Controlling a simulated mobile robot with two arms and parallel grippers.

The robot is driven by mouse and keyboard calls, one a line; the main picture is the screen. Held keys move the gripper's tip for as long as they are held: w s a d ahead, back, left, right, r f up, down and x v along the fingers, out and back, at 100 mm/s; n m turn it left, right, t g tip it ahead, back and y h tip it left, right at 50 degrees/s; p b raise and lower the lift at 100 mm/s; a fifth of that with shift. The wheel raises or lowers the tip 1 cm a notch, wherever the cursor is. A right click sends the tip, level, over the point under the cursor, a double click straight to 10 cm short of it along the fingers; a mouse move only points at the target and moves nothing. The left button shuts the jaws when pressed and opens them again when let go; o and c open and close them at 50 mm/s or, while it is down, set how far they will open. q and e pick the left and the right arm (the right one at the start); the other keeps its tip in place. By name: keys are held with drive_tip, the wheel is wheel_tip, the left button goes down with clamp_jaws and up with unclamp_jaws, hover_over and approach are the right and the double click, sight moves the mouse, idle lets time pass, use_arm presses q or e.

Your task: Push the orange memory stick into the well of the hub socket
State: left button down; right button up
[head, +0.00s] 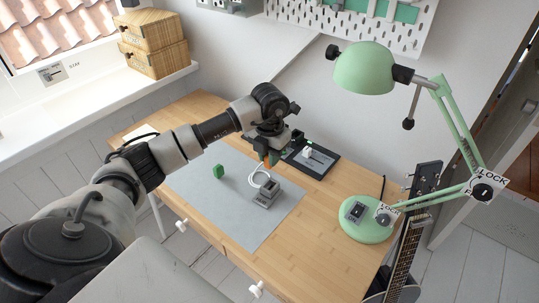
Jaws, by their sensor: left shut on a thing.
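My left gripper (268,154) points down above the desk mat and is shut on the orange memory stick (273,159), of which only a small orange part shows between the dark fingers. A small grey block (266,197) stands on the mat just below the gripper, with a white cable looped at its back. It looks like the hub socket. Its well is too small to make out. The stick is above and behind this block, and a gap seems to show between them. My right gripper is out of view.
A green block (219,171) stands on the grey mat (250,233) to the left. A dark tray (322,166) with a white item lies behind, right of the gripper. A green lamp (366,232) stands at the desk's right end, beside a guitar (408,250). The mat's front is clear.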

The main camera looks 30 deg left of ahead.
sight(269, 179)
use_arm(q)
drive_tip(key=shift+f+b, duration=0.4)
drive_tip(key=shift+f, duration=0.3)
drive_tip(key=shift+f+b, duration=0.55)
drive_tip(key=shift+f, duration=0.25)
drive_tip(key=shift+f+b, duration=0.95)
drive_tip(key=shift+f, duration=0.45)
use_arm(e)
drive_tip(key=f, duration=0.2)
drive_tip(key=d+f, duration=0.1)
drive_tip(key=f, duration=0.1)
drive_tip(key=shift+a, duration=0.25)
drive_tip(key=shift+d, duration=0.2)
use_arm(q)
drive_tip(key=shift+f+b, duration=1.05)
drive_tip(key=shift+f, duration=0.6)
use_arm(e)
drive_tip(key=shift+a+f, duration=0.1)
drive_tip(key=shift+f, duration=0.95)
use_arm(q)
drive_tip(key=c, duration=0.9)
unclamp_jaws()
drive_tip(key=shift+c, duration=0.2)
